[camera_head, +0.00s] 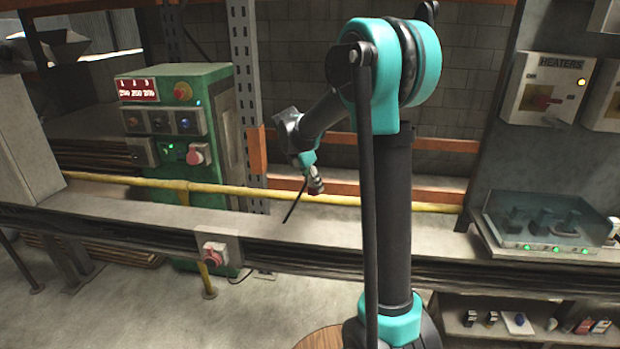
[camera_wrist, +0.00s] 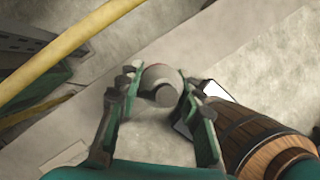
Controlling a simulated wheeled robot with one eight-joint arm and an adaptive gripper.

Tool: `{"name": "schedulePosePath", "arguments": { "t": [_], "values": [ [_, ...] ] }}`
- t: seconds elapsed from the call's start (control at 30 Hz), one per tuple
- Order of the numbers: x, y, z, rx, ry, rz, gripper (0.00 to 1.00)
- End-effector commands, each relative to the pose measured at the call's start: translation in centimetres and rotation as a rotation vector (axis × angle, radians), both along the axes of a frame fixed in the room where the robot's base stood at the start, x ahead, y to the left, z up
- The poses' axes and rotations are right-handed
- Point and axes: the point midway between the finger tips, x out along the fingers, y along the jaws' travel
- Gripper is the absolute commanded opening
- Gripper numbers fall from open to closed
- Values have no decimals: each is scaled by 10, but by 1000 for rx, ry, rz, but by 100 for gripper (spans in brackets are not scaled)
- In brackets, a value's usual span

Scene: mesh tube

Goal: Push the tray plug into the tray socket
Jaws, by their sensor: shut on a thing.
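My gripper (camera_head: 313,176) is in the middle of the head view, above the long grey tray ledge. It is shut on a plug (camera_head: 316,186), small and reddish-grey there. In the wrist view, the plug's round pale grey end (camera_wrist: 162,85) sits between the two fingers of my gripper (camera_wrist: 158,92). A thin dark line, perhaps its cable, hangs down to the left in the head view. A grey box with a red round fitting (camera_head: 213,253), apparently the tray socket, is on the ledge's front face, lower left of my gripper. The plug is apart from it.
A yellow pipe (camera_head: 130,181) runs along the back of the ledge (camera_head: 130,212). A green control cabinet (camera_head: 178,125) stands behind at left. A clear-covered case (camera_head: 545,226) sits at right. A wooden barrel (camera_wrist: 245,130) is at right in the wrist view. The floor (camera_head: 130,300) before the ledge has free room.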

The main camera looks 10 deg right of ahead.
Motion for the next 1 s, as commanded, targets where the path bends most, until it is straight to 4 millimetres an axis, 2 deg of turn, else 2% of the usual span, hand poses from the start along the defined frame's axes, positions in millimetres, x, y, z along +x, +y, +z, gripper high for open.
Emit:
{"name": "schedulePosePath", "arguments": {
  "t": [0.4,0.7,0.83,1.0],
  "values": [
    [-8,-18,-70,-2,4,-1012,11],
    [-21,-29,-112,0,4,-1702,11],
    [-26,-31,-124,-1,3,-1902,11],
    [-28,-32,-131,0,1,-2034,11]
  ]
}}
